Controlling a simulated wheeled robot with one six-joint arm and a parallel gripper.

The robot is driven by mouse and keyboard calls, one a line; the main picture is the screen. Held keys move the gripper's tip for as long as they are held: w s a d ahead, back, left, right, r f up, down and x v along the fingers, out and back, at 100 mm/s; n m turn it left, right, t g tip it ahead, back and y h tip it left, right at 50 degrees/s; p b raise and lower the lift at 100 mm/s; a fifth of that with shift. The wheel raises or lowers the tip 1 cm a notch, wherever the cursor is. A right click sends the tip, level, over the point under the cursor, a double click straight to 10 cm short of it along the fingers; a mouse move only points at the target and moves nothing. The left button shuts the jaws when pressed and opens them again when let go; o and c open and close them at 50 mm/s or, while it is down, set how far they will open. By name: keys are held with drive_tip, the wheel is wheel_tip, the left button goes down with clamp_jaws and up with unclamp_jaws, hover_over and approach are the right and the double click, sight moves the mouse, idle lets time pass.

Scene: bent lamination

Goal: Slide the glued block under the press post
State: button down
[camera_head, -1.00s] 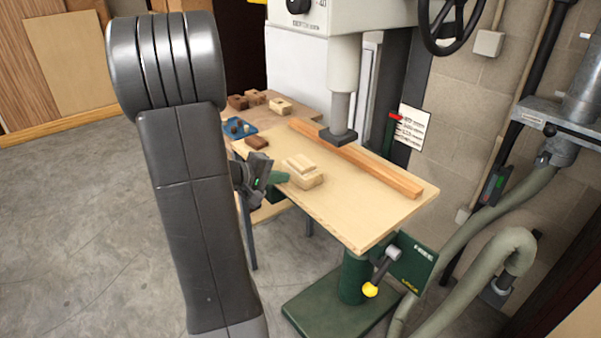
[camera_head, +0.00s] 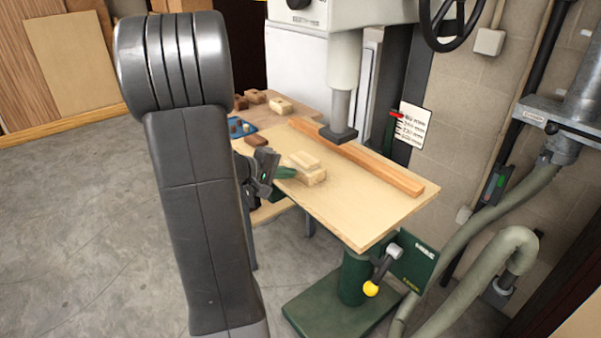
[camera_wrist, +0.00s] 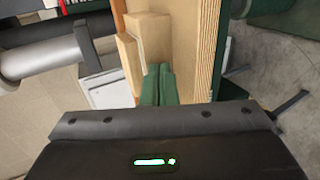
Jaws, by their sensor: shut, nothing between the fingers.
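The glued block (camera_head: 310,176), pale wood with a smaller piece on top, sits on the plywood table (camera_head: 350,215), in front of the press post (camera_head: 342,108) and its dark foot (camera_head: 338,134). It is clear of the foot, toward the near side. In the wrist view the block (camera_wrist: 152,40) lies just beyond the fingertips. My gripper (camera_head: 288,172) is shut and empty, at table height, its green fingertips at the block's left side. The closed fingers also show in the wrist view (camera_wrist: 159,85). They look against or very near the block; I cannot tell contact exactly.
A long wooden fence (camera_head: 375,167) runs along the table's back, under the foot. Small blocks (camera_head: 280,105) and a blue tray (camera_head: 238,128) lie on the left bench. A dark brown block (camera_head: 256,141) lies left of my gripper. The table's right part is clear.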

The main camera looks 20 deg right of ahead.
sight(312, 157)
drive_tip(key=shift+w+d+b, duration=0.65)
drive_tip(key=shift+d+b, duration=0.2)
drive_tip(key=shift+d, duration=0.9)
drive_tip(key=shift+w+d+b, duration=0.6)
drive_tip(key=shift+d+b, duration=0.25)
drive_tip(key=shift+d, duration=0.9)
drive_tip(key=shift+w+d+b, duration=0.65)
drive_tip(key=shift+d+b, duration=0.2)
drive_tip(key=shift+d, duration=0.9)
drive_tip(key=shift+s+a+r+b, duration=0.15)
drive_tip(key=shift+s+a+b, duration=0.3)
drive_tip(key=shift+a, duration=0.95)
drive_tip(key=shift+s+a+r+b, duration=0.2)
drive_tip(key=shift+s+a+b, duration=0.3)
drive_tip(key=shift+a, duration=0.95)
drive_tip(key=shift+s+a+r+b, duration=0.25)
drive_tip(key=shift+s+a, duration=0.35)
drive_tip(key=shift+a, duration=0.8)
drive_tip(key=shift+d+f, duration=0.1)
drive_tip(key=w+d, duration=0.1)
drive_tip(key=d, duration=0.1)
drive_tip(key=w+d+p, duration=0.1)
drive_tip(key=d, duration=0.2)
drive_tip(key=w+d+f+p, duration=0.1)
drive_tip(key=d, duration=0.2)
drive_tip(key=shift+d, duration=0.15)
